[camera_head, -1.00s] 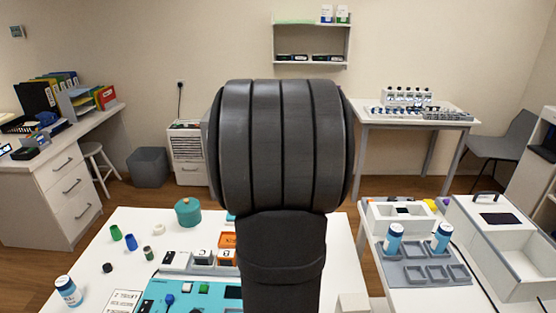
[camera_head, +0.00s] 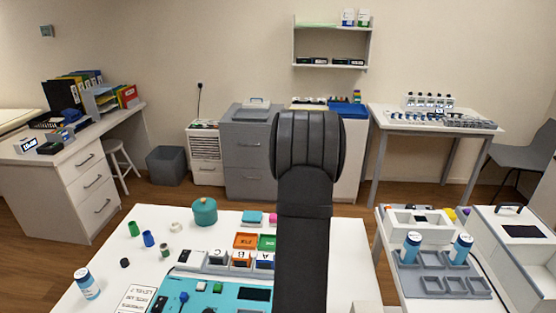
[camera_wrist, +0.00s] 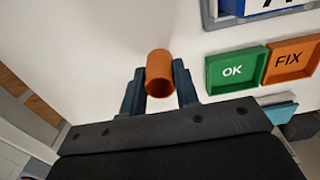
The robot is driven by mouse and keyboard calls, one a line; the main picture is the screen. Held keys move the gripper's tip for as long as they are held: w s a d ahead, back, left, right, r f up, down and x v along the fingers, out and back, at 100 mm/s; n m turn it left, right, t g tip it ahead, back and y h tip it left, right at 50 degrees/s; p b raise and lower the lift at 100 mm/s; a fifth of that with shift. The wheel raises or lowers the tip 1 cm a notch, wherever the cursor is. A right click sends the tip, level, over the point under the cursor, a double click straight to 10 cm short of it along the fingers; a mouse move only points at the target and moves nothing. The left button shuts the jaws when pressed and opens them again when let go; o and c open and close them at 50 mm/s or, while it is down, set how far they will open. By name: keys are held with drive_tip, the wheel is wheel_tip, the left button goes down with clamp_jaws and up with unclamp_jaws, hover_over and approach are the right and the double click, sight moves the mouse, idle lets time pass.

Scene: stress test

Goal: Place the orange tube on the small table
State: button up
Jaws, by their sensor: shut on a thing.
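The orange tube (camera_wrist: 159,73) shows in the wrist view between the two dark fingers of my gripper (camera_wrist: 160,88). The fingers are shut on it from both sides, and its open end faces the camera. Below it is the white table (camera_wrist: 90,30); I cannot tell whether the tube touches it. In the head view my own arm hides the tube and gripper. Two smaller white tables are in that view: one at the right (camera_head: 398,288) and one against the back wall (camera_head: 388,116). I cannot tell which is the small table.
A green OK tray (camera_wrist: 236,70) and orange FIX tray (camera_wrist: 290,60) lie right of the tube. A teal pot (camera_head: 204,212), small caps and a blue-white bottle (camera_head: 87,284) stand on the main table's left. The right table holds a grey tray (camera_head: 440,284) with two bottles.

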drive_tip(key=s+a+r, duration=0.3)
drive_tip(key=s+r, duration=0.2)
drive_tip(key=s, duration=0.2)
drive_tip(key=s+a+r, duration=0.3)
drive_tip(key=s+r, duration=0.1)
drive_tip(key=s, duration=0.3)
drive_tip(key=a+f, duration=0.2)
drive_tip(key=a, duration=0.1)
drive_tip(key=w+a+f, duration=0.1)
drive_tip(key=a+f, duration=0.1)
drive_tip(key=a, duration=0.1)
drive_tip(key=w+a+f, duration=0.1)
drive_tip(key=a+f, duration=0.1)
drive_tip(key=a, duration=0.2)
drive_tip(key=shift+a+f, duration=0.1)
drive_tip(key=shift+f, duration=0.1)
drive_tip(key=shift+w+a+f, duration=0.1)
drive_tip(key=shift+a+f, duration=0.05)
drive_tip(key=shift+f, duration=1.95)
